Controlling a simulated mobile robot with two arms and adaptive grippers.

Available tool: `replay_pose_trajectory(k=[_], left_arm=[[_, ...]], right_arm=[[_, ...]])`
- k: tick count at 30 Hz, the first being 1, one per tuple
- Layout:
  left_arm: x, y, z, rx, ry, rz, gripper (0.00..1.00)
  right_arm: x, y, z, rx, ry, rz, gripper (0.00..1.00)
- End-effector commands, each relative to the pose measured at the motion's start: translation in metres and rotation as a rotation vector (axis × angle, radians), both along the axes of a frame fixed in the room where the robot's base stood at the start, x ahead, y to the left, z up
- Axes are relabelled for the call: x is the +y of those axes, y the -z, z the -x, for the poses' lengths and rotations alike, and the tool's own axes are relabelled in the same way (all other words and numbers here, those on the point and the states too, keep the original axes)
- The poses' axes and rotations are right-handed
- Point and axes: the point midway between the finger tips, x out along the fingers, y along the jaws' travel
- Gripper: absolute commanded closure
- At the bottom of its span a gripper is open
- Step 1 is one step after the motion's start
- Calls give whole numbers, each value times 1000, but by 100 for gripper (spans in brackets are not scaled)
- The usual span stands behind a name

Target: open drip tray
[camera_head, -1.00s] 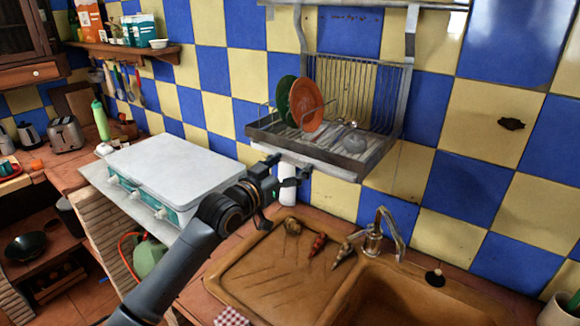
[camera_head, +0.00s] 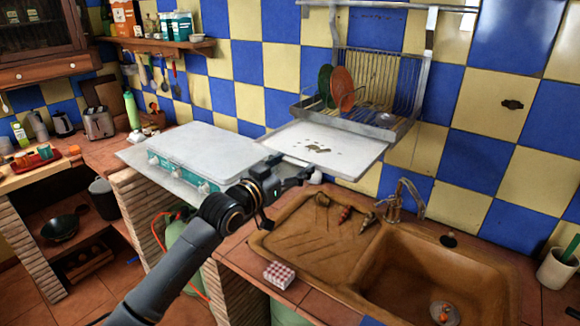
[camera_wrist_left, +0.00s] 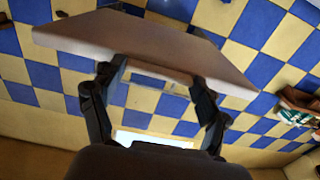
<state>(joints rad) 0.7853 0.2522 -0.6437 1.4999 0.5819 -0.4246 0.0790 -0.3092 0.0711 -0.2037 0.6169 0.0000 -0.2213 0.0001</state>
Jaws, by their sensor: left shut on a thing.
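The drip tray (camera_head: 355,160) is a flat, pale metal sheet with dark spots. It sticks far out toward me from under the wall dish rack (camera_head: 392,130). My left gripper (camera_head: 298,178) is shut on the tray's front edge, near its left corner. In the left wrist view the tray (camera_wrist_left: 140,38) spans the upper part as a pale slab, and the fingers of my left gripper (camera_wrist_left: 158,84) reach its near edge on both sides. The grip itself is partly hidden in the head view. My right gripper is not in view.
A green plate (camera_head: 325,85) and an orange plate (camera_head: 342,88) stand in the rack. Below are the brown sink (camera_head: 310,235) and its faucet (camera_head: 400,200). A closed white-topped stove (camera_head: 205,145) stands left of the tray. A checkered box (camera_head: 279,274) sits on the counter.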

Motion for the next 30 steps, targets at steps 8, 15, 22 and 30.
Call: replay_pose_trajectory(k=[8,15,22,30], left_arm=[[0,0,0,1,0,-1,21],[0,0,0,0,0,0,2],[1,0,1,0,0,0,2],[20,1,27,-1,0,-1,2]], right_arm=[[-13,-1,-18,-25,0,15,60],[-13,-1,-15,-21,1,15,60],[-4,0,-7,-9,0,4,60],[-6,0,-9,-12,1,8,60]])
